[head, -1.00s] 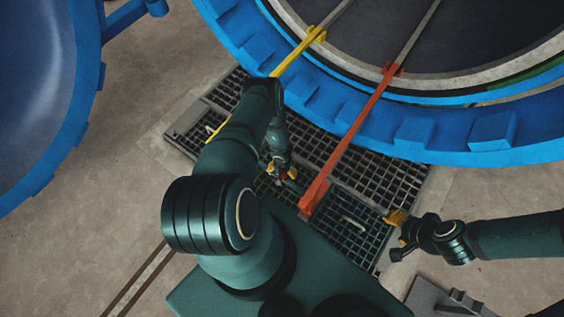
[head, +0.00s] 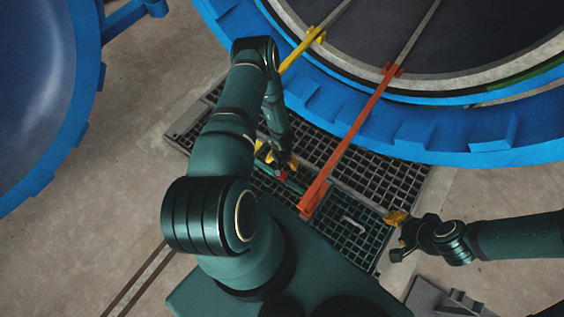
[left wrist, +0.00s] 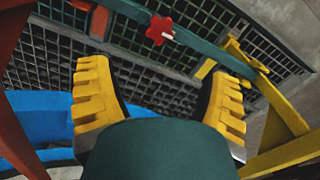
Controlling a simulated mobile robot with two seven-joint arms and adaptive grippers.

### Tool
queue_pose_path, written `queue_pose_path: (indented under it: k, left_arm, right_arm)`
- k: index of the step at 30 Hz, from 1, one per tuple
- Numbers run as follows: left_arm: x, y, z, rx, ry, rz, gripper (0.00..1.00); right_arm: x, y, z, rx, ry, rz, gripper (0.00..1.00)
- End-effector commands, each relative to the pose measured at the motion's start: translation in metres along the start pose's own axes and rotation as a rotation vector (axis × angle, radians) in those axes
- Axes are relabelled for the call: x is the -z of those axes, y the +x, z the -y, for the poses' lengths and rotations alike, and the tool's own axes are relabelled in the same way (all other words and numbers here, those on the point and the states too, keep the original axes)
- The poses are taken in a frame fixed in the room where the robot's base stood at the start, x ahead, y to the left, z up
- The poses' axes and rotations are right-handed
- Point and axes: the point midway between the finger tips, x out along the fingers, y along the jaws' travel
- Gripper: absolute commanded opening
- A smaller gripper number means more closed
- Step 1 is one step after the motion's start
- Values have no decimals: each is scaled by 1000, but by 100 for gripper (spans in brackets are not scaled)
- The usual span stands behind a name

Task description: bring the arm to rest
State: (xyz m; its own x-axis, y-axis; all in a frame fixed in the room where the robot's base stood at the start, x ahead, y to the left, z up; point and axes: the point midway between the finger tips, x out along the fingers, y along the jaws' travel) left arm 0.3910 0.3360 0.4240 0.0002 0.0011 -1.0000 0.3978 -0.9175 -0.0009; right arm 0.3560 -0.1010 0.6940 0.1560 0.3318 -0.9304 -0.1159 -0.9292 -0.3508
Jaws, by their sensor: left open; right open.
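My left arm (head: 225,140) reaches from the lower middle of the head view, bends at a raised elbow and drops toward the floor grating. My left gripper (head: 277,163) is at its lower end, partly hidden by the arm. In the left wrist view its two yellow fingers (left wrist: 160,105) are spread apart with nothing between them. A red star-shaped knob (left wrist: 160,30) on a teal bar (left wrist: 205,45) lies beyond the fingertips, apart from them. The knob also shows in the head view (head: 281,174). My right gripper (head: 396,234) is open and empty at the right.
An orange rail (head: 345,145) and a yellow rail (head: 297,53) run from the large blue ring (head: 430,135) of the vessel over the floor grating (head: 390,178). A blue round door (head: 75,130) stands at the left. Bare concrete floor (head: 130,160) lies between.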

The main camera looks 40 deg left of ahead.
Motion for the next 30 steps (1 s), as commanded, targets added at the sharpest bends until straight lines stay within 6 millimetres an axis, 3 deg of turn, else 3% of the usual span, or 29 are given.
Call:
queue_pose_path:
  k: [10,14,17,23,30]
  left_arm:
    - [0,0,0,-1,0,0,79]
    - [2,-13,-12,-10,13,-8,79]
    - [2,-39,-35,-33,37,-22,79]
    - [-16,-118,-101,-119,111,-61,79]
    - [-69,-212,-169,-260,202,-84,79]
  right_arm:
    - [0,0,0,0,0,0,47]
    - [0,0,0,0,0,0,47]
    - [0,0,0,0,0,0,47]
    - [0,0,0,0,0,0,47]
    - [0,0,0,0,0,0,47]
